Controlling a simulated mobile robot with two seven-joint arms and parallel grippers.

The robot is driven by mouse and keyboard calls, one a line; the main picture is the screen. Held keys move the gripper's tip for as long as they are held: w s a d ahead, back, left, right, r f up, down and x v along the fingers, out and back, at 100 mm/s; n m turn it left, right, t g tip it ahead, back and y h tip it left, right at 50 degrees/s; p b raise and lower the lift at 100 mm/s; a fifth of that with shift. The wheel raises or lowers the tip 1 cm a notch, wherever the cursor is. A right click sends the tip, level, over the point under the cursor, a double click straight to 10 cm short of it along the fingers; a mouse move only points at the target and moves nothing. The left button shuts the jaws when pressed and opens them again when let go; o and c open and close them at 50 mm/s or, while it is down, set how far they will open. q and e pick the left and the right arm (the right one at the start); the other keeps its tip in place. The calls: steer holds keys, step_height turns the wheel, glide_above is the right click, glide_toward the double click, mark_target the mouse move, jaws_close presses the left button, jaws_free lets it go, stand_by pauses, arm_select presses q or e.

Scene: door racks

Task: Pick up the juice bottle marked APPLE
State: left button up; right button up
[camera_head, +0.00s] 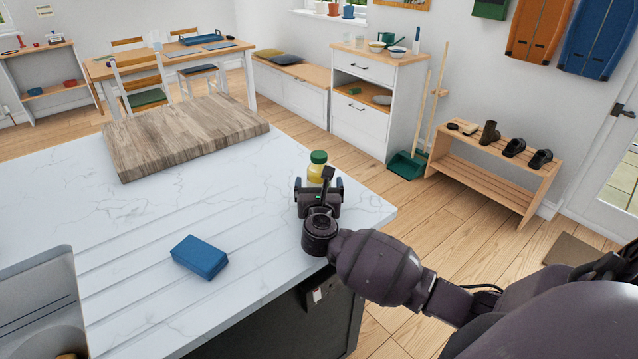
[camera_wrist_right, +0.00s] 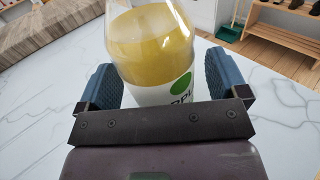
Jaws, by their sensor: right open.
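The juice bottle (camera_head: 317,170) has a green cap and yellow juice. It stands upright on the white marble counter (camera_head: 130,225), near the right corner. In the right wrist view the bottle (camera_wrist_right: 152,50) fills the middle, and its white label shows a green dot and part of a word, "PPL". My right gripper (camera_head: 318,186) is open at the bottle, with one blue-padded finger on each side of it. In the right wrist view small gaps seem to show between the fingers (camera_wrist_right: 160,86) and the bottle. The bottle's lower part is hidden behind the gripper. My left gripper is out of view.
A blue block (camera_head: 200,257) lies on the counter, left of my right gripper. A wooden board (camera_head: 185,135) lies at the back, and a sink (camera_head: 40,300) is at the lower left. The counter between them is clear.

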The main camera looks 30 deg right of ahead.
steer(key=shift+w+d, duration=0.15)
steer(key=shift+c, duration=0.4)
steer(key=c, duration=1.2)
steer(key=shift+r, duration=0.15)
steer(key=shift+c, duration=0.2)
